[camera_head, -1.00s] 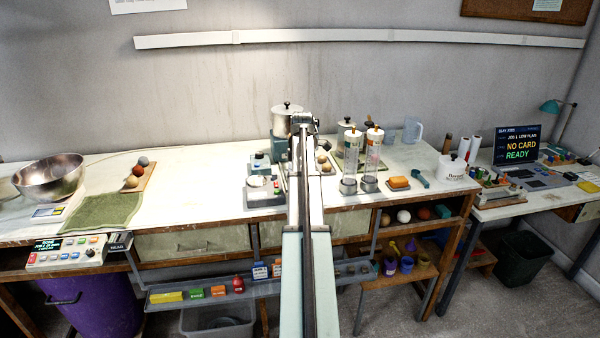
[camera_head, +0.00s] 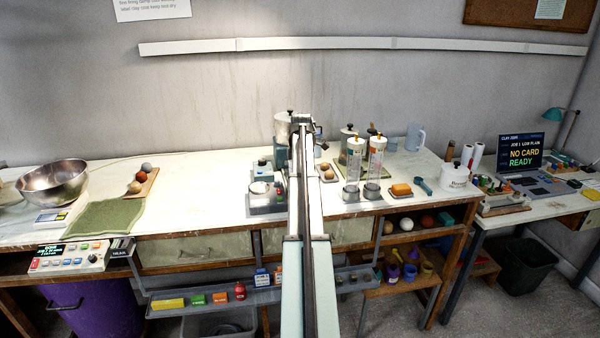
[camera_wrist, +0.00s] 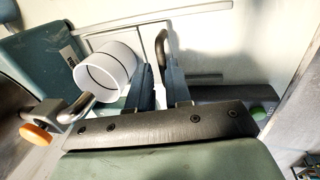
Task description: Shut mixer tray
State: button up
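The mixer (camera_head: 281,132), a teal and metal machine, stands at the back middle of the bench, largely hidden behind my arm. I cannot make out its tray in the head view. My gripper's fingers are hidden there. In the wrist view my gripper (camera_wrist: 160,72) has two dark fingers standing apart with a gap between them. A curved metal handle (camera_wrist: 161,42) shows just beyond the fingertips; I cannot tell whether they touch it. A white cylinder (camera_wrist: 104,70) lies left of the fingers, close to a metal rod with an orange knob (camera_wrist: 35,134).
A teal housing (camera_wrist: 40,57) fills the wrist view's upper left. On the bench, a small scale-like device (camera_head: 264,193) sits left of my arm, and clear cylinders (camera_head: 354,165) stand to its right. A steel bowl (camera_head: 52,182) and green cloth (camera_head: 105,216) lie far left.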

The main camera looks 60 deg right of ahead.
jog(key=o, duration=0.4)
jog(key=r, duration=0.4)
jog(key=s+a+r, duration=0.1)
jog(key=r, duration=0.4)
jog(key=a+r, duration=0.1)
jog(key=r, duration=0.3)
jog(key=shift+s+r, duration=0.3)
jog(key=shift+s, duration=0.1)
jog(key=shift+w, duration=0.1)
